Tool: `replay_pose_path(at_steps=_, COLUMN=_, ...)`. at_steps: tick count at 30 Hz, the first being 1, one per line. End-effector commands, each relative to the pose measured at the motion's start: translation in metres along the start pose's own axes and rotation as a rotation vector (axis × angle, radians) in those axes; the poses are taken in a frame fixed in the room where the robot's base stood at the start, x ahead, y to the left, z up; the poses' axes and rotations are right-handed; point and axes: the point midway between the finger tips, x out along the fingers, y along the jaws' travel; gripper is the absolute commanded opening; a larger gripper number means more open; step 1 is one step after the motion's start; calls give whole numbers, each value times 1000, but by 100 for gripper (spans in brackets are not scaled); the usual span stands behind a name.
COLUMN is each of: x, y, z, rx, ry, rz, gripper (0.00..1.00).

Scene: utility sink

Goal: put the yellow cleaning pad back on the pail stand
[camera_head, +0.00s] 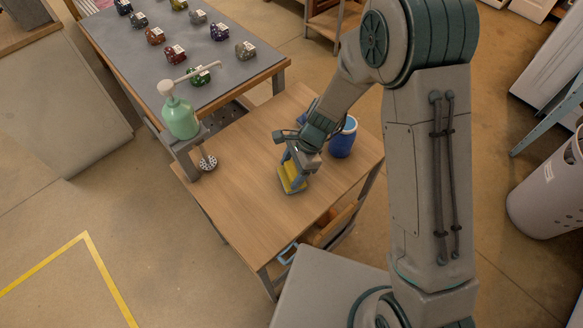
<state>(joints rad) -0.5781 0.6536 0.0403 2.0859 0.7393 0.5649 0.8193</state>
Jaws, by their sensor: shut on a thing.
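The yellow cleaning pad (291,180) is low over the middle of the wooden table, with a grey-green edge along its near side. My gripper (297,168) points down and is shut on the pad, hiding its upper part. I cannot tell whether the pad touches the tabletop or is just above it. A blue pail-like container (343,138) stands on the table to the right of my gripper. Another bit of blue shows behind my wrist, mostly hidden. I cannot make out for certain which thing is the pail stand.
The wooden table (240,190) is bare at its front and left. A green pump bottle (181,118) sits on a grey stand at its left edge, near a small perforated disc (208,162). A grey-topped table (180,45) behind holds several coloured blocks. A grey bin (545,190) stands right.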

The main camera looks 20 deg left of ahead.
Motion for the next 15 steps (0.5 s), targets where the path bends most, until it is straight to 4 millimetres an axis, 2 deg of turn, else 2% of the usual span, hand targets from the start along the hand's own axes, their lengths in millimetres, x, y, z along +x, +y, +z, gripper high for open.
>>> replay_pose_path(at_steps=1, x=0, y=0, z=0, rx=0, ry=0, rz=1, gripper=71)
replay_pose_path(at_steps=3, x=0, y=0, z=0, rx=0, ry=0, rz=1, gripper=87)
replay_pose_path(at_steps=11, x=0, y=0, z=0, rx=0, ry=0, rz=1, gripper=87)
replay_pose_path(at_steps=15, x=-9, y=0, z=0, rx=-2, ry=0, rz=-1, gripper=87)
